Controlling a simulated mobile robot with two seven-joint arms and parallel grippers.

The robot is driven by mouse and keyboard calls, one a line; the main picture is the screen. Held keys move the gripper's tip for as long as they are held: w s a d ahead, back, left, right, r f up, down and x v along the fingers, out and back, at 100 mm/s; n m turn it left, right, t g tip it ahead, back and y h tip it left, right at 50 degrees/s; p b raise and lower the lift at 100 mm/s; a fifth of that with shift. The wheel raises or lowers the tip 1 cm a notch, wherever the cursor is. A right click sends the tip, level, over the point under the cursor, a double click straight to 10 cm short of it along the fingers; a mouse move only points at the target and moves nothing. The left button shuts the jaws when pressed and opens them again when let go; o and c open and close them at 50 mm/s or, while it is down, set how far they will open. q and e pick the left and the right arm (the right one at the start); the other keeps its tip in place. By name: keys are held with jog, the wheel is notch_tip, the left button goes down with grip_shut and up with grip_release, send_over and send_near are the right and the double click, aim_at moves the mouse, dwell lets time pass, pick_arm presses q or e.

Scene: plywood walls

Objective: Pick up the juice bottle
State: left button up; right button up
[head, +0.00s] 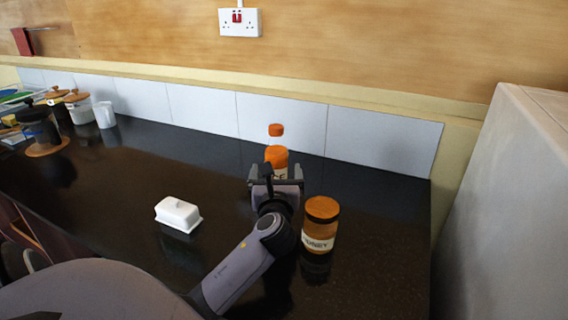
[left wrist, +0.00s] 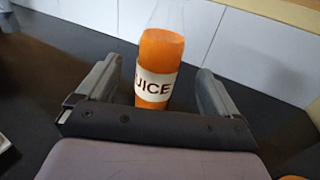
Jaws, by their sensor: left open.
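The juice bottle (head: 277,156) stands upright on the dark counter near the tiled back wall. It has an orange cap, orange juice and a white label. My left gripper (head: 275,178) is in front of it in the head view and hides its lower part. In the left wrist view the juice bottle (left wrist: 158,72) stands between the two fingers of my left gripper (left wrist: 155,90), with a gap on each side. The fingers are open. My right gripper is not in view.
A honey jar (head: 320,224) stands close to the right of my left gripper. A white butter dish (head: 178,214) lies to the left. Several pots and a white cup (head: 104,114) stand at the far left. A grey-white block (head: 510,200) borders the counter on the right.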

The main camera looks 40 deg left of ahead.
aim_at(276, 163)
pick_arm(q)
jog(key=shift+x, duration=3.1)
jog(key=shift+r, duration=0.15)
jog(key=c, duration=1.3)
jog(key=shift+r, duration=0.15)
jog(key=shift+c, duration=0.5)
jog(key=shift+r+p, duration=0.1)
jog(key=shift+p, duration=0.2)
